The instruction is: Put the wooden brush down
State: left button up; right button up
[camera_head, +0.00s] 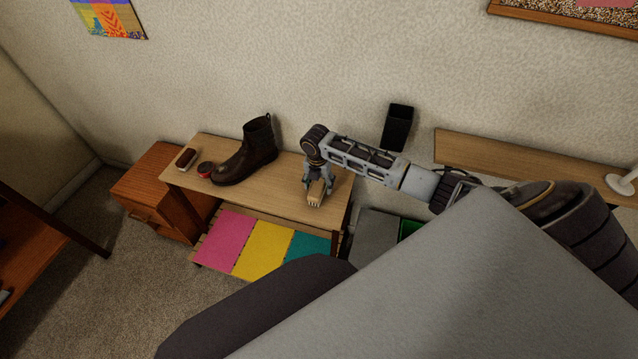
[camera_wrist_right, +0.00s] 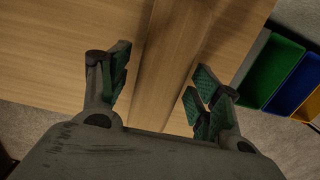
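The wooden brush (camera_head: 315,194), a pale block, is at the right end of the wooden table (camera_head: 270,197) and appears to rest on its top. My right gripper (camera_head: 318,184) is just above the table with its fingers on either side of the brush. In the right wrist view the brush (camera_wrist_right: 172,60) runs between the splayed fingers (camera_wrist_right: 160,85) of this gripper. The finger pads look apart from its sides, so the gripper appears open around it. My left gripper is not in view.
A dark boot (camera_head: 247,158), a small red tin (camera_head: 205,169) and a dark brush with pale bristles (camera_head: 186,158) stand on the table's left half. Pink, yellow and teal panels (camera_head: 262,250) lie on the lower shelf. Bare tabletop lies between boot and gripper.

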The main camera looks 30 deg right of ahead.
aim_at(318, 184)
dwell(0.3)
jog(key=shift+r, duration=0.55)
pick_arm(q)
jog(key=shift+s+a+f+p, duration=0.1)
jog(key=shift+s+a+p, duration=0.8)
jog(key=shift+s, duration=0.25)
pick_arm(e)
notch_tip(318, 184, up, 11)
jog(key=shift+s+a, duration=0.2)
jog(key=shift+a, duration=0.2)
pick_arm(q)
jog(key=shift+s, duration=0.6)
